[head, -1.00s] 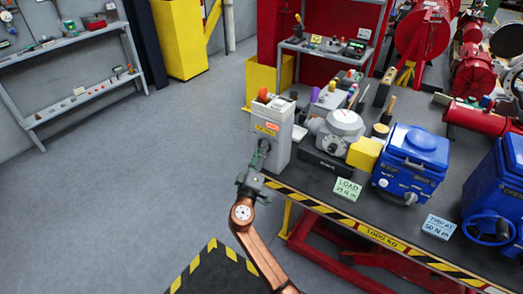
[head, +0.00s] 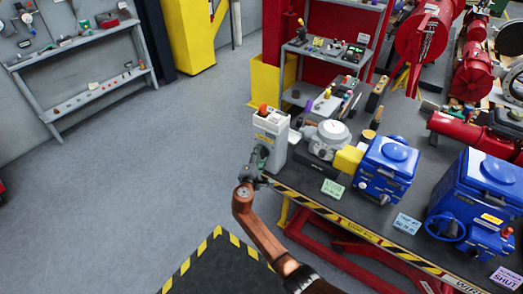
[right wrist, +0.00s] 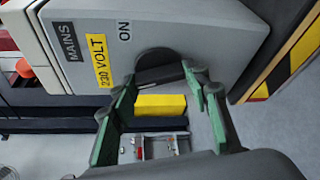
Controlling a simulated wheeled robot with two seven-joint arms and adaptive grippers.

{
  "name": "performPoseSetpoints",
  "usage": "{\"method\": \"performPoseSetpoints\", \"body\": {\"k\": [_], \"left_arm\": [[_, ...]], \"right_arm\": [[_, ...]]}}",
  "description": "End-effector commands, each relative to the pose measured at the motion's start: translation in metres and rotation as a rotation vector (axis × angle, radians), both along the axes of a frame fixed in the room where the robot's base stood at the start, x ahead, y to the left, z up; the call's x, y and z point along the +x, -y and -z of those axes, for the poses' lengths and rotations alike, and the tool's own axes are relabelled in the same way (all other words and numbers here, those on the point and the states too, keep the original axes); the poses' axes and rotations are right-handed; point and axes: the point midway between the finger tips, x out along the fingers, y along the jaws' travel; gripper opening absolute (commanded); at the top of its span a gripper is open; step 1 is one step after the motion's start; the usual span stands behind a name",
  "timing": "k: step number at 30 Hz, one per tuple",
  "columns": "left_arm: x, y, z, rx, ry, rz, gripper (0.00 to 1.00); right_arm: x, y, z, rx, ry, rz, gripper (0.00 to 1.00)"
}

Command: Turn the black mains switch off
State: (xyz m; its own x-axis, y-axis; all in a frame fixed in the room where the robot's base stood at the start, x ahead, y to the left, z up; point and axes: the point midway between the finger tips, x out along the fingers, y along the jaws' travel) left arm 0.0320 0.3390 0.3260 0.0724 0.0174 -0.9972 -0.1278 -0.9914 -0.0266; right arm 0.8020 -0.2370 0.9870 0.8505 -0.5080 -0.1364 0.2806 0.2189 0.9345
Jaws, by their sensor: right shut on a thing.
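The grey mains box (head: 276,140) stands at the near left corner of the workbench; in the right wrist view its face (right wrist: 215,25) carries "MAINS", "230 VOLT" and "ON" labels. The black mains switch (right wrist: 160,68) is on that face, beside the "ON" mark, its handle partly hidden by my fingers. My right gripper (head: 261,157) is at the box's left face. In the right wrist view its green fingers (right wrist: 160,82) lie on both sides of the switch handle and are shut on it. My left gripper is out of view.
A green load card (head: 332,189) lies near the striped front edge. The floor (head: 150,150) to the left is clear.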

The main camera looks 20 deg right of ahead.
Motion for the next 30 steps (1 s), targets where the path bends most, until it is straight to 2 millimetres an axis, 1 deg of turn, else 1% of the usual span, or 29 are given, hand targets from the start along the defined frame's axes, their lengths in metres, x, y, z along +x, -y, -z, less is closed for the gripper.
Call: {"method": "performPoseSetpoints", "body": {"k": [1, 3, 6, 12, 21, 30], "left_arm": [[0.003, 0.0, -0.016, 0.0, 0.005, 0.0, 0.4], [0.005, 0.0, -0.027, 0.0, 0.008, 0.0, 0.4], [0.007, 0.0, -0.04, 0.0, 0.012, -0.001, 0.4], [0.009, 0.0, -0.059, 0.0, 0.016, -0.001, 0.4], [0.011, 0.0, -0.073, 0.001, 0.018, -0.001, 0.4], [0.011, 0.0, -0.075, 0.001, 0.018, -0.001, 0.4]], "right_arm": [[0.0, 0.0, -0.008, -0.026, -0.035, 0.0, 0.19], [0.0, -0.001, -0.008, -0.063, -0.083, 0.0, 0.19], [0.0, -0.001, -0.007, -0.112, -0.147, 0.0, 0.19], [0.001, -0.001, -0.005, -0.193, -0.248, -0.001, 0.19], [0.001, -0.001, -0.002, -0.256, -0.331, 0.0, 0.19], [0.001, -0.001, 0.0, -0.27, -0.348, 0.001, 0.19]]}}
